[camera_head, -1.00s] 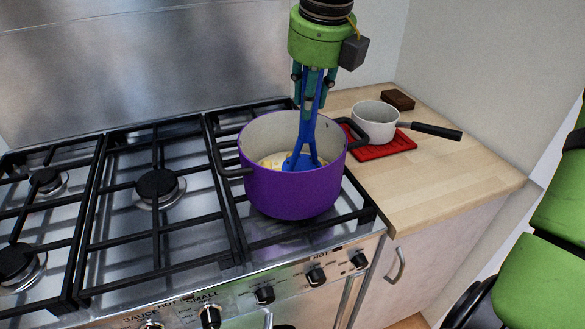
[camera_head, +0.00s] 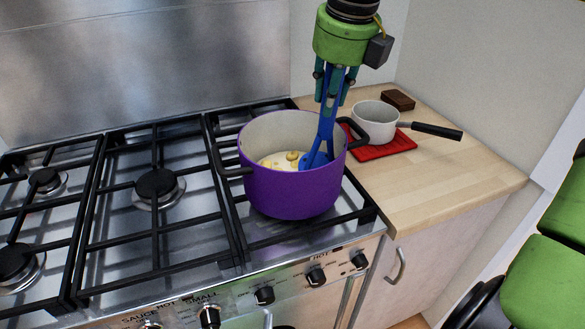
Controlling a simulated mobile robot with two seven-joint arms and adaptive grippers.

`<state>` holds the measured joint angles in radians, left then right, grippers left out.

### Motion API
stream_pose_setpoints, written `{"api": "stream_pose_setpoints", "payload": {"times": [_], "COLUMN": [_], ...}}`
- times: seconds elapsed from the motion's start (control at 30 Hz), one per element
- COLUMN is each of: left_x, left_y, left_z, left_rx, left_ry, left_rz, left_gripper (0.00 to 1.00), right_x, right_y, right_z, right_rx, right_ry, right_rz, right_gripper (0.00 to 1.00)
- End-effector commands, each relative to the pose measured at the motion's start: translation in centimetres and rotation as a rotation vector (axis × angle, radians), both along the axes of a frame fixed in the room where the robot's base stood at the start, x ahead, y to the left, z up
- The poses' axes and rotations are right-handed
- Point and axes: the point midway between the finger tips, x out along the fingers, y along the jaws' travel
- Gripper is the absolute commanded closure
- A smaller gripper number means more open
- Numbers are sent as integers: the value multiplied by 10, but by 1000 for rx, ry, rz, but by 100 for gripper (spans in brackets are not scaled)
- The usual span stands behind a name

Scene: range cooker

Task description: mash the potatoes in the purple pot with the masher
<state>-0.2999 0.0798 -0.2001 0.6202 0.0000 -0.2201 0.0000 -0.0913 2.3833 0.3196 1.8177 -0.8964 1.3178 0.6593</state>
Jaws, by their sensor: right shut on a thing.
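The purple pot (camera_head: 290,192) stands upright on the right burner grate of the cooker. Yellow potato pieces (camera_head: 276,162) lie on its pale inner floor, mostly at the left and middle. My right gripper (camera_head: 330,98) points down above the right part of the pot and is shut on the blue masher (camera_head: 327,128). The masher's head (camera_head: 314,160) is down inside the pot, on the right side, beside the potato pieces. I cannot tell whether it touches the floor of the pot. My left gripper is not in view.
Right of the cooker is a wooden counter (camera_head: 440,180), mostly bare at the front. A white saucepan (camera_head: 375,118) with a black handle stands at a red mat (camera_head: 384,148), with a brown block (camera_head: 398,99) behind. The other burners (camera_head: 159,187) are empty.

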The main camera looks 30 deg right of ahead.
Motion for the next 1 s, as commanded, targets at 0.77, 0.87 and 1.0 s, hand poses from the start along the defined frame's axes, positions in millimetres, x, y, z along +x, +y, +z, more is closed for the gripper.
{"api": "stream_pose_setpoints", "payload": {"times": [0.77, 0.87, 1.0], "left_x": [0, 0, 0], "left_y": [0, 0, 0], "left_z": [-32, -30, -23], "left_rx": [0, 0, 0], "left_ry": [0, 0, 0], "left_rz": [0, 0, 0], "left_gripper": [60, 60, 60], "right_x": [0, 0, 0], "right_y": [0, 0, 0], "right_z": [-37, -34, -25], "right_rx": [0, 0, -1], "right_ry": [3, 3, 1], "right_rz": [0, 0, 0], "right_gripper": [100, 100, 100]}}
